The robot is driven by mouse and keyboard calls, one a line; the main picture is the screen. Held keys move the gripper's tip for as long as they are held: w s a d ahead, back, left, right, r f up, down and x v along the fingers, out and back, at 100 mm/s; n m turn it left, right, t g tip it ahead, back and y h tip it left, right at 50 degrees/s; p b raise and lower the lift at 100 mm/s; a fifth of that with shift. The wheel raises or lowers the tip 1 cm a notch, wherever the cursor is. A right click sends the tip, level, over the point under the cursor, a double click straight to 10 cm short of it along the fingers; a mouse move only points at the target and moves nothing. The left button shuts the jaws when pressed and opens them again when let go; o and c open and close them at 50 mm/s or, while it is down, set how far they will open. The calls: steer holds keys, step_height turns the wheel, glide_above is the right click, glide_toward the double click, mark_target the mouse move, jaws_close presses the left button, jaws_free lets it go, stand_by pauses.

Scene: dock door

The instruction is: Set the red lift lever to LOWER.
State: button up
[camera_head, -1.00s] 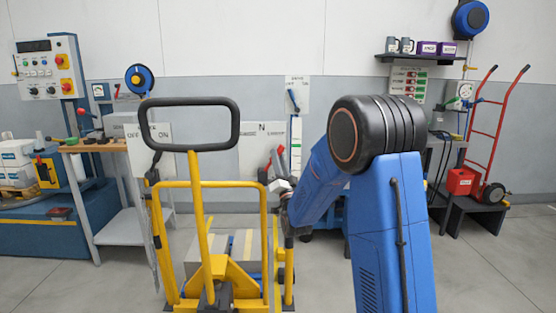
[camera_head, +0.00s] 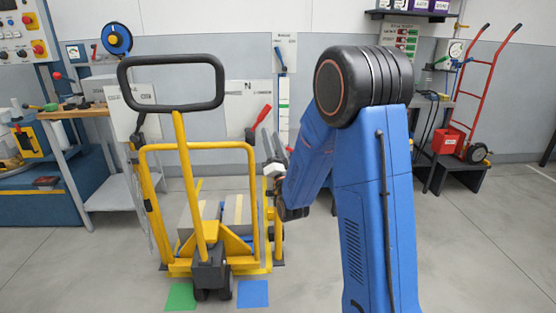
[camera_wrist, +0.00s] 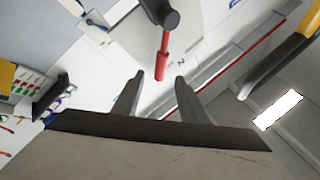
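The red lift lever (camera_head: 262,118) sticks up and to the right from a dark mount at the right top corner of the yellow cart's frame (camera_head: 200,147). In the wrist view the red lever (camera_wrist: 163,58) hangs from its dark round hub, its tip between my fingertips or just beyond them. My gripper (camera_wrist: 160,78) is open, its two dark fingers apart on either side of the lever's tip. I cannot tell any contact. In the head view my gripper (camera_head: 272,143) is just below and right of the lever. No LOWER mark is readable.
The cart's black loop handle (camera_head: 172,105) rises left of the lever. A grey box (camera_head: 218,218) sits low on the cart. Green (camera_head: 181,296) and blue (camera_head: 253,293) patches lie on the floor. A workbench (camera_head: 75,112) stands left, a red hand truck (camera_head: 478,95) right. Open floor lies right.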

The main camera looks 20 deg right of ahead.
steer(key=v, duration=0.8)
steer(key=shift+s, duration=0.25)
steer(key=shift+f, duration=0.1)
steer(key=s+a+f+n+g, duration=0.1)
steer(key=s+n+g, duration=0.1)
steer(key=s+g, duration=0.5)
steer(key=s+a+f+n+g+y, duration=0.1)
steer(key=s+g, duration=0.5)
steer(key=s, duration=1.2)
steer(key=s+a+f+n+g, duration=0.1)
steer(key=s+f+n+g, duration=0.2)
steer(key=s, duration=0.9)
steer(key=n+g, duration=0.2)
steer(key=g, duration=0.2)
steer(key=shift+s+a+g, duration=0.2)
steer(key=shift+s+g, duration=0.1)
steer(key=shift+s, duration=0.1)
steer(key=shift+f, duration=0.1)
stand_by(2.2)
